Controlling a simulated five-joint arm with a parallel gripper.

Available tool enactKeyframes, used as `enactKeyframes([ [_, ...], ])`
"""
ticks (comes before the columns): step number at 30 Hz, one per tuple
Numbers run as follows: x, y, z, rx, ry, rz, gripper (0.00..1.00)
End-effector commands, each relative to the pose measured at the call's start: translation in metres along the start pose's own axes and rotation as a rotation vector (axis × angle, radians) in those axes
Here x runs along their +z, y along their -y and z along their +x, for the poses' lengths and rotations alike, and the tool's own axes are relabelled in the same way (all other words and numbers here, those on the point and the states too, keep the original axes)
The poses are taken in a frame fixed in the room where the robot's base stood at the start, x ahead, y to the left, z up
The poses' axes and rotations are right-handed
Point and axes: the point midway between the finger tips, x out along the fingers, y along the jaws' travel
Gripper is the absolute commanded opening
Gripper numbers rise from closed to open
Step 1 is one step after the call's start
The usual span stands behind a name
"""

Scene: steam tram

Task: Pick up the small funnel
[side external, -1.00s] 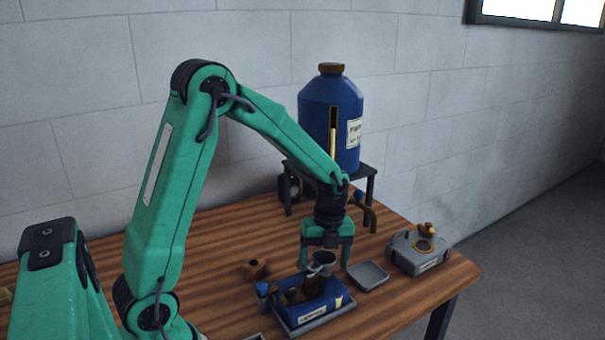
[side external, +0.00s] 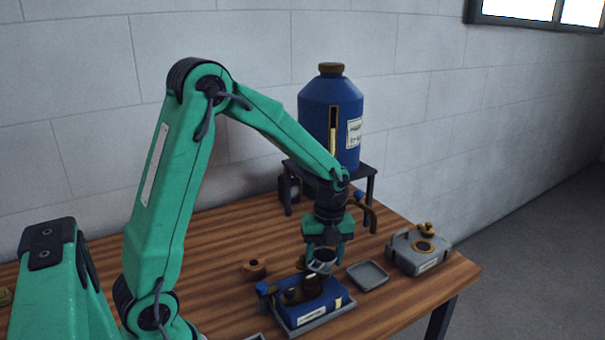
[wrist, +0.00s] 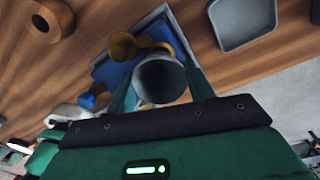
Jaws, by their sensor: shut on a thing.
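The small funnel (side external: 321,262) is a grey cup-like piece with a dark open mouth. My gripper (side external: 322,258) is shut on it, with the green fingers on either side. In the wrist view the funnel (wrist: 161,78) sits between the two fingers, its wide mouth facing the camera. In the side view it is just above the back edge of the blue lubricator-like unit; I cannot tell whether they touch. The funnel's lower end is hidden.
The blue unit (side external: 325,304) with brass parts sits in a grey tray. A small grey dish (side external: 367,275) and a grey box with a brass cap (side external: 419,252) stand to the right. A brown ring-like piece (side external: 254,268) lies left. A blue tank (side external: 330,120) on a stand rises behind.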

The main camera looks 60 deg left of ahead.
Motion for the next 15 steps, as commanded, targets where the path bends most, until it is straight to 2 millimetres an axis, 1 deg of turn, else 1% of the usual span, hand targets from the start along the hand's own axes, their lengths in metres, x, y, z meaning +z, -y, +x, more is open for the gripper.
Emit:
enactKeyframes([
  [7,-0.001,-0.002,-0.033,-0.004,0.002,0.0,0.27],
  [8,-0.005,-0.002,-0.036,-0.004,0.003,0.003,0.27],
  [15,-0.05,-0.005,-0.058,0.0,0.01,0.006,0.27],
])
